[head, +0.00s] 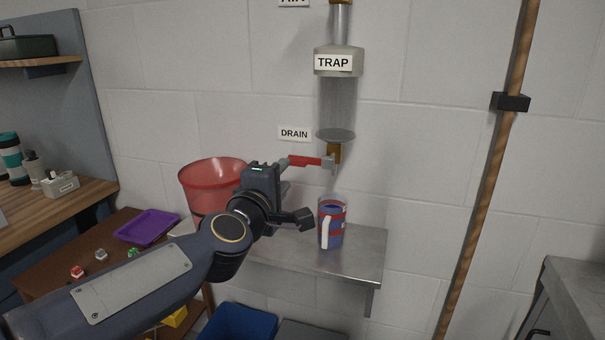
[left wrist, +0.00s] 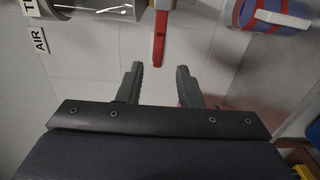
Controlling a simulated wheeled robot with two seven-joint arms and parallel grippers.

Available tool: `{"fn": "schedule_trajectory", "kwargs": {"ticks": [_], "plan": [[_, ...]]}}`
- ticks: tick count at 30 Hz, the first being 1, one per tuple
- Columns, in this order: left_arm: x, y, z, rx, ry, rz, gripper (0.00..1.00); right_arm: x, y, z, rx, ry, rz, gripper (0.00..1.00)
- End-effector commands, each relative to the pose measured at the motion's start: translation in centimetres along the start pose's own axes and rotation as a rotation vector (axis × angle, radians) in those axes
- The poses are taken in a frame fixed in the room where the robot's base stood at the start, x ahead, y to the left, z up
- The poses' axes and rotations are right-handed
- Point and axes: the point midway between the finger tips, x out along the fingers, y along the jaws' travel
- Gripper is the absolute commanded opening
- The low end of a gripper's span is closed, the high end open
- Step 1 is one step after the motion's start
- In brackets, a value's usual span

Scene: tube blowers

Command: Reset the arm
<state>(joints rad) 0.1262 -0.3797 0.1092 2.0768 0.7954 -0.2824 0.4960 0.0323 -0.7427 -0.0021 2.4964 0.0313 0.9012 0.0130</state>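My left gripper (head: 286,175) is in front of the wall, just left of the drain valve's red handle (head: 305,160). In the left wrist view the gripper (left wrist: 160,82) has its two fingers apart with nothing between them. The red handle (left wrist: 158,48) lies beyond the fingertips there, apart from them. The clear trap (head: 338,100) hangs on the wall above a brass drain valve (head: 334,152). A blue and red mug (head: 331,225) with a white handle stands upright on the metal shelf, below the drain outlet; it also shows in the left wrist view (left wrist: 270,14). My right gripper is not in view.
A red bucket (head: 207,177) stands behind my left arm. A metal shelf (head: 365,255) juts from the wall. A purple tray (head: 147,228) and small blocks lie on a brown table at left. A copper pipe (head: 490,170) runs up the wall at right.

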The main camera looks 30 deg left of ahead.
Motion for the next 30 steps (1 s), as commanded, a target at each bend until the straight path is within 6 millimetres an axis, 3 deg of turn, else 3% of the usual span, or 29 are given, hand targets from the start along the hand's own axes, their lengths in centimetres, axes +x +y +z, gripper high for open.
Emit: {"fn": "schedule_trajectory", "kwargs": {"ticks": [7, 11, 14, 16, 19, 22, 25, 30], "plan": [[-0.2, 0.2, 0.4, 0.019, -0.019, -0.006, 0.33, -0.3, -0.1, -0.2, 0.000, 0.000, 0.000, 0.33], [-2.3, 0.1, 3.2, 0.184, -0.171, -0.066, 0.33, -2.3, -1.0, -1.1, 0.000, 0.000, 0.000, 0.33], [-6.0, -1.6, 6.5, 0.425, -0.388, -0.164, 0.33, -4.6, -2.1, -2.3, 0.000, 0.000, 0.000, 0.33], [-9.6, -4.0, 8.2, 0.613, -0.559, -0.246, 0.33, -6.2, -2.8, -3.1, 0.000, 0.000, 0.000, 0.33], [-14.8, -7.6, 9.1, 0.841, -0.781, -0.366, 0.33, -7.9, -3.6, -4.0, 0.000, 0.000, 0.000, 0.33], [-19.2, -10.5, 8.7, 1.003, -0.952, -0.465, 0.33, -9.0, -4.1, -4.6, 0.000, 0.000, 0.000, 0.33], [-22.1, -12.3, 8.1, 1.097, -1.062, -0.532, 0.33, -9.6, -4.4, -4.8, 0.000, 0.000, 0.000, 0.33], [-23.6, -13.6, 7.6, 1.147, -1.123, -0.571, 0.33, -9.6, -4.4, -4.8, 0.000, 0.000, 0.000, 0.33]]}}
